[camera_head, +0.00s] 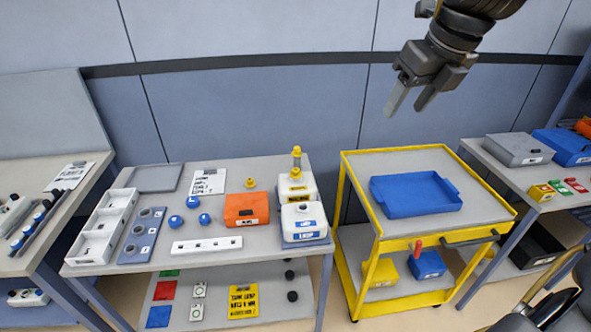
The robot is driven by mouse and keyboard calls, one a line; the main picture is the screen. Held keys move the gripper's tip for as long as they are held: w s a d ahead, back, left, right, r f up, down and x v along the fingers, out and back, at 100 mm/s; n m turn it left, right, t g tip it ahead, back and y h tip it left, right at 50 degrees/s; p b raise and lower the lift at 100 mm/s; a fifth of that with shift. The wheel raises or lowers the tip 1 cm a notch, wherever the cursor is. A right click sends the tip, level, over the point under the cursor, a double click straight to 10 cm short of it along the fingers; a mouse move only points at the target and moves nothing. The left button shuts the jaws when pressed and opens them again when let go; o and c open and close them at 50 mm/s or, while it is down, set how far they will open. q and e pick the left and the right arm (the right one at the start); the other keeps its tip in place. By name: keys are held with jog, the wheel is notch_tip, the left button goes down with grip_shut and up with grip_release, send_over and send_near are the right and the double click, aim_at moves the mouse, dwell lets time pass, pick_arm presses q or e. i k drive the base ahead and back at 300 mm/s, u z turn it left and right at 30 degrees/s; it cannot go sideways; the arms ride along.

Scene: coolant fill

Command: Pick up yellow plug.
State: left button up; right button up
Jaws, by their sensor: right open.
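A small yellow plug (250,183) sits on the grey table top (232,258), behind the orange box (246,209). Another yellow cap-like piece (296,173) tops the rear white tank (297,188), with a grey and yellow fitting (297,156) behind it. A front white tank (303,222) with blue labels stands on the table's right side. Several blue plugs (192,201) stand left of the orange box. My right gripper (406,108) is open and empty, high up at the upper right, well apart from the yellow plug.
A yellow cart (437,243) with a blue tray (412,192) stands right of the table. A white divided tray (103,228), a blue-grey block (143,236) and a white strip (206,246) occupy the table's left and front. Further benches flank both sides.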

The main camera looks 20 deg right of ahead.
aim_at(296, 172)
jog(key=i, duration=1.35)
